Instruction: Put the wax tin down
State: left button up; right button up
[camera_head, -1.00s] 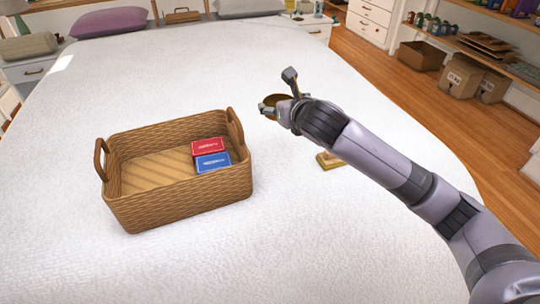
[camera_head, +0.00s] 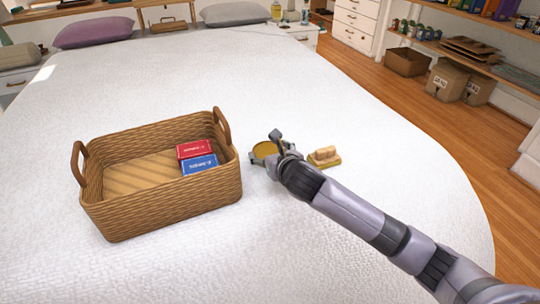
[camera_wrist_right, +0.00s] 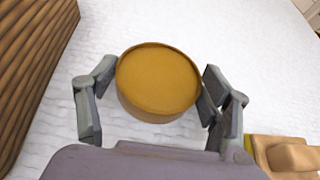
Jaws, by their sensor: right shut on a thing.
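The wax tin is a round, shallow, yellow-brown tin (camera_head: 266,148) just right of the wicker basket in the head view. It also fills the middle of the right wrist view (camera_wrist_right: 158,82). My right gripper (camera_head: 268,150) is shut on the tin, with a finger on each side of it in the wrist view (camera_wrist_right: 158,95). The tin is level and low over the white bed; I cannot tell whether it touches the cover. My left gripper is in no view.
The wicker basket (camera_head: 165,212) holds a red box (camera_head: 194,149) and a blue box (camera_head: 200,165). A sponge-like block on a yellow-brown base (camera_head: 324,157) lies close to the right of the tin. The white bed (camera_head: 330,85) is clear behind and in front.

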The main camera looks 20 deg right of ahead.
dwell(0.3)
jog(key=o, duration=1.4)
jog(key=shift+f, duration=0.1)
jog(key=shift+c, duration=0.2)
